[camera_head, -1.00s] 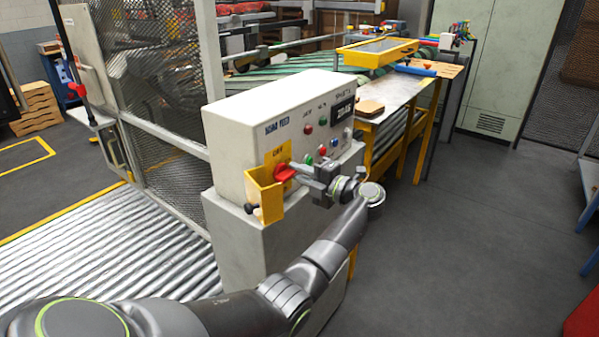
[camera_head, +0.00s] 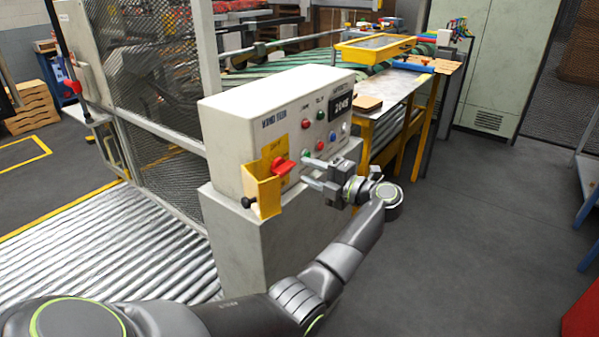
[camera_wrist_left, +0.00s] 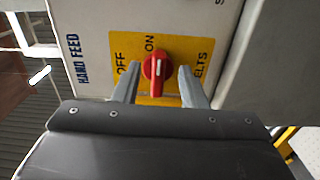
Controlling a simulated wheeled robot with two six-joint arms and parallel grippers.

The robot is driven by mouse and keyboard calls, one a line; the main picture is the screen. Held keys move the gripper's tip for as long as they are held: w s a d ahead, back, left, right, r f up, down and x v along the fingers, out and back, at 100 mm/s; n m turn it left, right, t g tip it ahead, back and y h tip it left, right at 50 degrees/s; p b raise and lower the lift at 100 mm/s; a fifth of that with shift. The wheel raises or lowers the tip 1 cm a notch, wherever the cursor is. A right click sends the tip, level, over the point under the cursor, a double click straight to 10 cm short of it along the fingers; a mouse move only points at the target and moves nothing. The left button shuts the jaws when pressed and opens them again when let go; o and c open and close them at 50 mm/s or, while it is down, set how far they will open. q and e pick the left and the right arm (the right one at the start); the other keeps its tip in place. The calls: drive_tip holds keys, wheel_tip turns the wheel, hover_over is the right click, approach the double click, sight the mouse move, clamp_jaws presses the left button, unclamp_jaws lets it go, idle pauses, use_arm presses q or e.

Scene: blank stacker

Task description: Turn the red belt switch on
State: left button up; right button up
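The red belt switch (camera_head: 283,165) is a knob on a yellow plate on the front of the cream control box (camera_head: 285,100). In the left wrist view the red switch (camera_wrist_left: 157,68) has its white mark pointing up in the picture, towards the word ON; OFF is to its left. My left gripper (camera_head: 312,173) is open and empty, a little in front of the switch. In the left wrist view its fingers (camera_wrist_left: 160,86) appear on either side of the knob, apart from it. My right gripper is not in view.
A yellow bracket (camera_head: 264,192) with a black knob juts out below the switch. Coloured buttons and a display (camera_head: 340,106) are on the same panel. A roller conveyor (camera_head: 100,250) lies at the left. The floor (camera_head: 470,220) at the right is clear.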

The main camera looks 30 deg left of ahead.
use_arm(q)
drive_tip(key=s+d+b, duration=0.1)
drive_tip(key=d+b, duration=0.2)
drive_tip(key=d, duration=1)
drive_tip(key=shift+d+b, duration=0.15)
drive_tip(key=shift+b, duration=0.25)
